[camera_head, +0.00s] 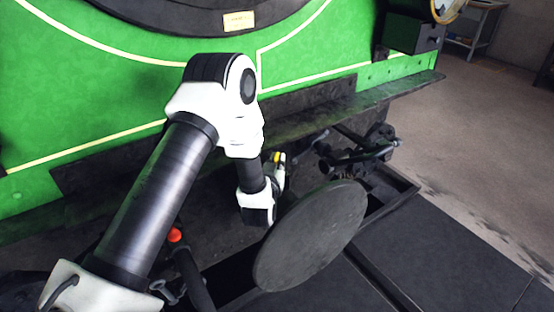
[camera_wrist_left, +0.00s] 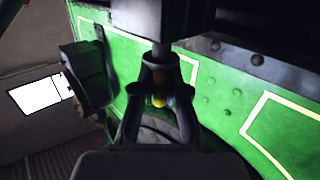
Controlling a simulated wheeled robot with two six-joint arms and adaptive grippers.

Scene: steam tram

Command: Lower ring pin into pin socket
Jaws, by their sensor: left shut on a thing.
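My left arm reaches in from the left in the head view, and its gripper (camera_head: 279,172) is small and partly hidden beside the dark front beam. In the left wrist view the gripper (camera_wrist_left: 159,98) is shut on the ring pin (camera_wrist_left: 159,76). A dark shaft shows between the fingers, with a yellow patch on it that also shows in the head view (camera_head: 277,158). Beyond the fingers the shaft runs toward a dark mass. The pin socket cannot be made out, so I cannot tell whether the pin touches it. My right gripper is in neither view.
A large round dark buffer plate (camera_head: 312,237) stands close to the right of my left wrist. Dark coupling parts (camera_head: 350,160) lie beyond the gripper under the green tram front (camera_head: 110,95). A red ball knob (camera_head: 174,235) is below my forearm. Open floor (camera_head: 480,150) lies right.

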